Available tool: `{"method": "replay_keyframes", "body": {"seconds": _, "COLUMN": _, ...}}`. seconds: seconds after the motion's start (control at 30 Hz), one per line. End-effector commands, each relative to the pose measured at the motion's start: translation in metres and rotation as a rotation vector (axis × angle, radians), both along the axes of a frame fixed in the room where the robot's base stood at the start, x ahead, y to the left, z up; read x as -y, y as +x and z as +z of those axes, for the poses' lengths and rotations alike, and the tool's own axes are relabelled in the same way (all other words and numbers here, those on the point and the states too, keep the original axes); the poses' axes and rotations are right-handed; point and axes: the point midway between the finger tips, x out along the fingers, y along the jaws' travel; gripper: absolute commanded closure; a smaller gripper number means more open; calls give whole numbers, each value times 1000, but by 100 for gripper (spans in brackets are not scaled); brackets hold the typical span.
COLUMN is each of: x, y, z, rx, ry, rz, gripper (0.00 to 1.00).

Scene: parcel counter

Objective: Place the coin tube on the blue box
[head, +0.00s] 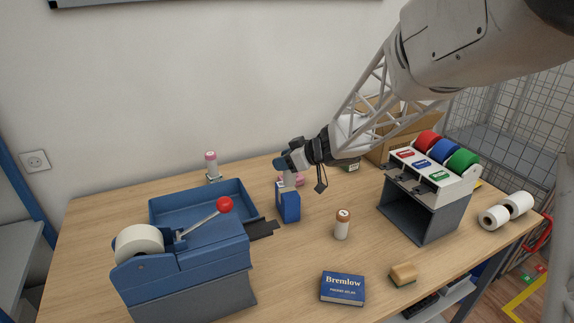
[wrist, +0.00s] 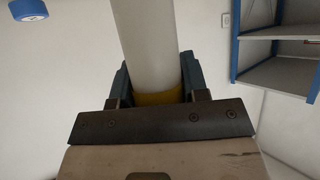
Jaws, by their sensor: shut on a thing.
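My gripper (head: 284,163) is shut on a pale grey-white tube (head: 290,180), taken as the coin tube, above the blue box. In the wrist view the tube (wrist: 145,45) runs away from the jaws (wrist: 158,88), with a yellow band between the fingers. The blue box (head: 289,207) stands upright on the table, directly below the tube in the head view. The tube's lower end meets the box's top edge in the picture; I cannot tell if they touch. The gripper hides the tube's upper end.
A pink-capped tube (head: 211,165) stands behind the blue tape dispenser (head: 190,262). A pink item (head: 298,181) lies behind the box. A Bremlow box (head: 342,288), sponge (head: 403,275) and tape rack (head: 428,190) are nearby.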

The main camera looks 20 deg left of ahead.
Motion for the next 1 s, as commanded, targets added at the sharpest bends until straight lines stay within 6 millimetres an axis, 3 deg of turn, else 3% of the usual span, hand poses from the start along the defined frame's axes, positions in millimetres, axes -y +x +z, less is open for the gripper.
{"method": "replay_keyframes", "body": {"seconds": 0.23, "x": -13, "y": 18, "z": -1, "rx": 1, "ry": 1, "rz": -1, "gripper": 88}}
{"method": "replay_keyframes", "body": {"seconds": 0.67, "x": -14, "y": 21, "z": -2, "rx": 0, "ry": 0, "rz": -1, "gripper": 88}}
{"method": "replay_keyframes", "body": {"seconds": 1.0, "x": -14, "y": 21, "z": -31, "rx": -1, "ry": -1, "rz": 0, "gripper": 88}}
